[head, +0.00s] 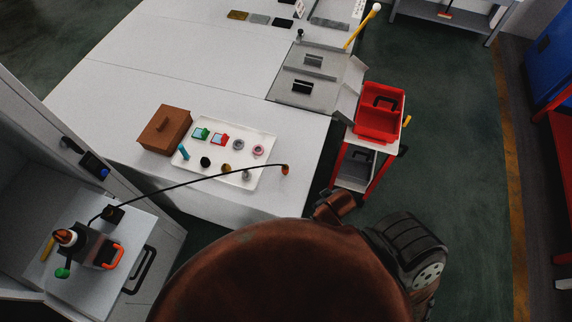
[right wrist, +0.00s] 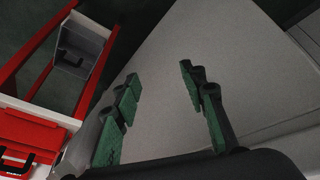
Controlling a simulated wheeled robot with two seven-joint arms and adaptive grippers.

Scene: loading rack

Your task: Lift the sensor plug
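A black cable runs from a small black block (head: 113,214) on the left cabinet across the white tray. Its far end carries a small orange-brown tip (head: 285,169), which looks like the sensor plug. The tip is just right of the tray, near the table's right edge; I cannot tell whether it touches the table. My right gripper (right wrist: 160,75) is open and empty in the right wrist view, its green-padded fingers apart above the pale tabletop. No plug shows between them. My left gripper is not in view.
The white tray (head: 213,178) holds several small parts, beside a brown box (head: 165,130). A red cart (head: 380,112) stands right of the table and also shows in the right wrist view (right wrist: 30,130). The cabinet top (head: 98,290) holds a device and tools. The table's front right corner is clear.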

